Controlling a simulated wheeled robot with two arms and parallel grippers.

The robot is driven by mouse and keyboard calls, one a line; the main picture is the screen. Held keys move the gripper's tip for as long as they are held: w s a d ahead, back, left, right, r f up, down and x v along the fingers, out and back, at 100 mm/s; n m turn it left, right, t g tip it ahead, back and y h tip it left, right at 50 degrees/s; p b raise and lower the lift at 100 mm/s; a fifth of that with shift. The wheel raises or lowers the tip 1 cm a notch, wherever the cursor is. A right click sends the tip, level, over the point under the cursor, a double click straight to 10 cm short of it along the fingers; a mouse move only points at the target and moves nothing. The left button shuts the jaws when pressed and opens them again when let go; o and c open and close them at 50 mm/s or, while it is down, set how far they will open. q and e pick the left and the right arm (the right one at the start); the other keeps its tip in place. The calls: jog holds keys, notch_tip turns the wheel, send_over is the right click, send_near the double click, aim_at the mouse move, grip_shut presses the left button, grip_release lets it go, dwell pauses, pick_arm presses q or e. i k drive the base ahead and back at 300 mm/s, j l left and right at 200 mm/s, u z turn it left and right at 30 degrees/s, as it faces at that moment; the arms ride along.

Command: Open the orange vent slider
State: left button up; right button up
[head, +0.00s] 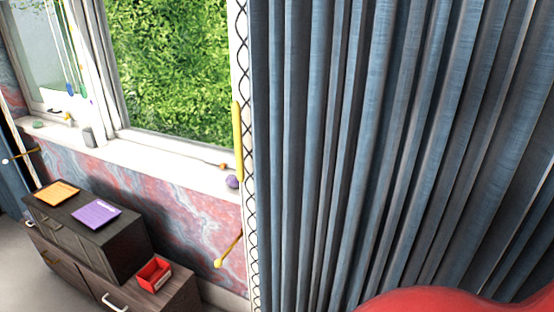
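A flat orange piece (57,192) lies on top of a dark cabinet (120,243) at the lower left of the head view. It is the most likely match for the orange vent slider, but it is small, and I cannot tell whether it is open or shut. A similar flat purple piece (96,213) lies to its right on the same top, with a gap between them. Neither of my grippers is in view.
A red open box (154,273) sits on a lower wooden cabinet (174,296). A white windowsill (165,158) with small items runs above. Blue curtains (390,130) fill the right side. A red rounded shape (455,301) shows at bottom right. Grey floor is clear at far left.

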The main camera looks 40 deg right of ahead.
aim_at(223, 164)
jog(key=z, duration=1)
jog(key=i+u, duration=0.9)
jog(key=k, duration=0.05)
